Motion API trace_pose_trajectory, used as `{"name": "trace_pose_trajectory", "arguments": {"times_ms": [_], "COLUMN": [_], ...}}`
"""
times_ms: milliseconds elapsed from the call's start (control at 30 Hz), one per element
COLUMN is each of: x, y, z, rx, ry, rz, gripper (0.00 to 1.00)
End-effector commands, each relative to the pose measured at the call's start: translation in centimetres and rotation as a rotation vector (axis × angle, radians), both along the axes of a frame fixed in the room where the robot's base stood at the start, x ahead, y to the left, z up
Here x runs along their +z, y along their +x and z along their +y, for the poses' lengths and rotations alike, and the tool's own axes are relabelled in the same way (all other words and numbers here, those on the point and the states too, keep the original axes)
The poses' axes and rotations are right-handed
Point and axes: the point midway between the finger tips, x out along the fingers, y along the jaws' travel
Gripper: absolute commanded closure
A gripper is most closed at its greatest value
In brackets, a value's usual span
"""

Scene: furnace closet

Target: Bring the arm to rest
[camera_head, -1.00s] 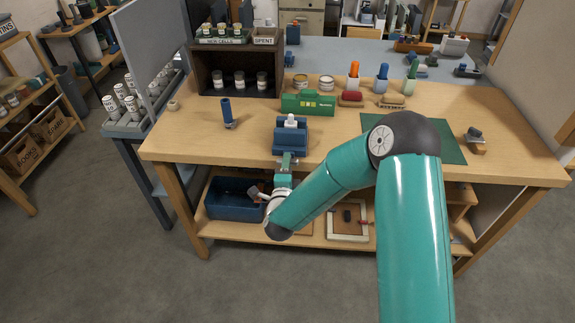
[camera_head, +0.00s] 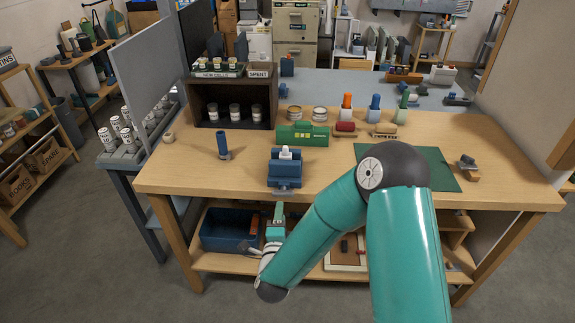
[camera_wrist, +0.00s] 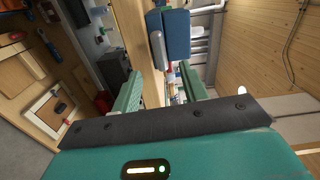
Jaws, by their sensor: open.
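My gripper (camera_head: 279,212) is in front of the workbench (camera_head: 335,168), just below its front edge. Its green fingers stand apart with nothing between them in the wrist view (camera_wrist: 162,80). My teal arm bends at a dark elbow over the right of the bench and comes back down to the gripper. A blue holder (camera_head: 286,176) with a white top sits at the bench's front edge, directly beyond the gripper. The blue holder also shows in the wrist view (camera_wrist: 178,34), apart from the fingers.
A blue bin (camera_head: 228,232) and a framed tray (camera_head: 345,255) lie on the shelf below the bench. A blue upright tool (camera_head: 222,145), a green box (camera_head: 301,134) and a green mat (camera_head: 440,172) are on top. Grey floor is open at front left.

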Motion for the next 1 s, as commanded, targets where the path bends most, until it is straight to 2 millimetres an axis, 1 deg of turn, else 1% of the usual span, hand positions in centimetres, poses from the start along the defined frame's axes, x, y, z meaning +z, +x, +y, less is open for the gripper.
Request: {"name": "trace_pose_trajectory", "arguments": {"times_ms": [133, 267, 433, 600, 733, 833, 1000], "x": [0.2, 1.3, 4.4, 7.7, 10.1, 11.9, 15.0], "y": [0.1, 0.9, 2.4, 2.8, 2.3, 1.4, -1.2], "z": [0.0, -0.1, -0.5, -1.7, -3.3, -4.8, -7.9], "rx": [0.004, 0.041, 0.144, 0.244, 0.310, 0.355, 0.426], "ry": [-0.006, -0.059, -0.226, -0.428, -0.582, -0.697, -0.882], "rz": [0.002, 0.020, 0.084, 0.162, 0.227, 0.281, 0.381], "gripper": [0.56, 0.56, 0.56, 0.56, 0.56, 0.56, 0.56]}}
